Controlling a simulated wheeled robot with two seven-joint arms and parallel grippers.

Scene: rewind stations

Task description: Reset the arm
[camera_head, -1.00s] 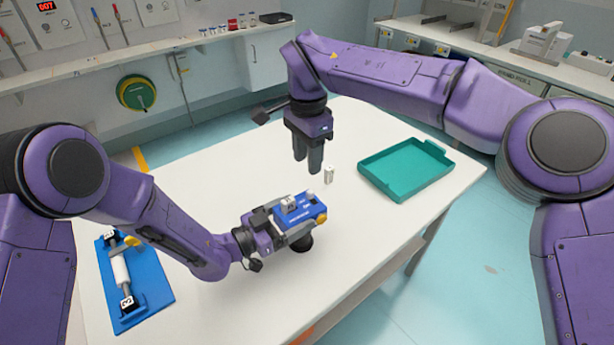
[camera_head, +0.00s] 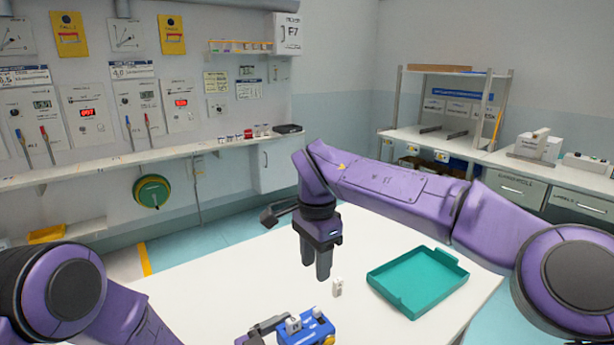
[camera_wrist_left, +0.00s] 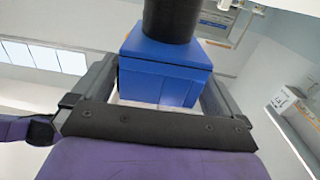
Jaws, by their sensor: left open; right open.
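My right arm hangs over the white table (camera_head: 250,262). Its dark gripper (camera_head: 317,272) points down, open and empty, beside a small white block (camera_head: 337,287) on the table. My left gripper, mostly below the edge of the head view, is at a blue device (camera_head: 318,328) with white and yellow parts. In the left wrist view the open fingers (camera_wrist_left: 158,95) stand on either side of a blue block (camera_wrist_left: 165,70) with a black cylinder (camera_wrist_left: 172,18) above it. I cannot tell whether the fingers touch it.
A teal tray (camera_head: 386,292) lies to the right of the white block. A wall shelf (camera_head: 130,158) with small jars runs along the back left, with a green reel (camera_head: 153,192) below. A side counter with drawers (camera_head: 515,190) stands at the right. The table between is clear.

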